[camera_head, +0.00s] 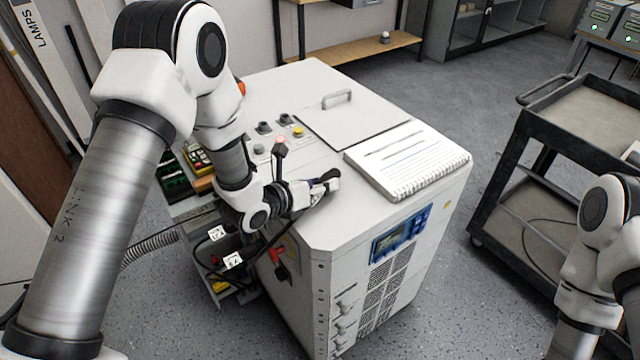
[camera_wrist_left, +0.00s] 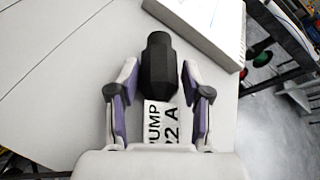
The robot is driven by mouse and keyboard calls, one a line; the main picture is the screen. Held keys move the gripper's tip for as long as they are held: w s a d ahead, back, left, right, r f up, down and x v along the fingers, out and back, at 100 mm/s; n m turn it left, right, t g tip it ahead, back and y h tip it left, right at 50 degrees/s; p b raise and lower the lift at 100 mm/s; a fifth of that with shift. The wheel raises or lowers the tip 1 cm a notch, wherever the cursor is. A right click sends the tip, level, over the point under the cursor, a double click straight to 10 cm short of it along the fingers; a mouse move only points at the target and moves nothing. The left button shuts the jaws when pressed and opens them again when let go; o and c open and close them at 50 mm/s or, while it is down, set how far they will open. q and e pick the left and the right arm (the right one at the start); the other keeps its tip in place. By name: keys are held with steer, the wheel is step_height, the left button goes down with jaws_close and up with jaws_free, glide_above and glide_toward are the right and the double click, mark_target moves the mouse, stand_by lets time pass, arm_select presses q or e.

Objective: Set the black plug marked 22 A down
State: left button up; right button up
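The black plug marked 22 A (camera_wrist_left: 159,66) lies between the fingers of my left gripper (camera_wrist_left: 159,85) in the left wrist view. Its white tag (camera_wrist_left: 160,122) reads "PUMP 22 A". A narrow gap shows on each side between plug and finger pads, so the gripper looks open around it. In the head view the plug's dark end (camera_head: 328,175) shows at my left gripper (camera_head: 322,186), low over the white cabinet's top (camera_head: 318,222) near its front left edge. It appears to rest on the top, though contact is hard to tell. My right gripper is out of view.
A spiral notebook (camera_head: 410,160) lies on the cabinet top, right of the plug. Knobs and buttons (camera_head: 281,141) stand behind the gripper. Tagged cables (camera_head: 232,260) hang at the cabinet's left. A dark cart (camera_head: 560,150) stands to the right.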

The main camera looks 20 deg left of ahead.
arm_select(q)
steer(key=shift+r, duration=0.25)
steer(key=shift+s+a, duration=0.2)
steer(key=shift+s, duration=0.05)
steer(key=v, duration=0.9)
steer(key=shift+b, duration=0.4)
steer(key=b+v, duration=0.2)
steer(key=b, duration=0.2)
steer(key=shift+s+r, duration=0.15)
stand_by(0.9)
